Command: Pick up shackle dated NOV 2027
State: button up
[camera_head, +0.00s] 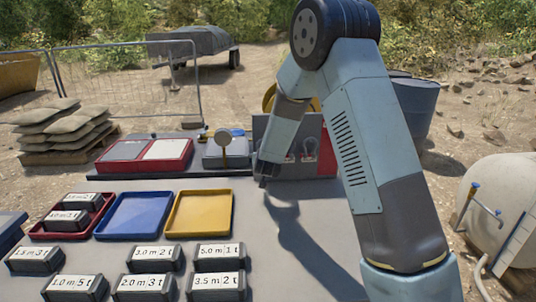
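A grey upright panel with a red right side (328,158) stands at the back of the table, partly behind my arm. A grey shackle-like shape (310,149) shows against it, and part of another shows just to its left. No date can be read on either, so I cannot tell which is dated NOV 2027. My gripper (262,181) points down in front of the panel's left part, apart from the shackle shapes in the picture. Its fingers are dark and small, and I cannot see whether they are open. Nothing is visibly held.
Blue (135,215) and yellow (199,213) trays lie empty on the table. A red tray (98,224) holds labelled dark blocks, with several more in front. A red case (143,155) and a gauge (222,139) stand behind. The table's middle is clear.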

jog(key=c, duration=1.3)
jog(key=shift+o, duration=0.2)
jog(key=shift+r, duration=0.1)
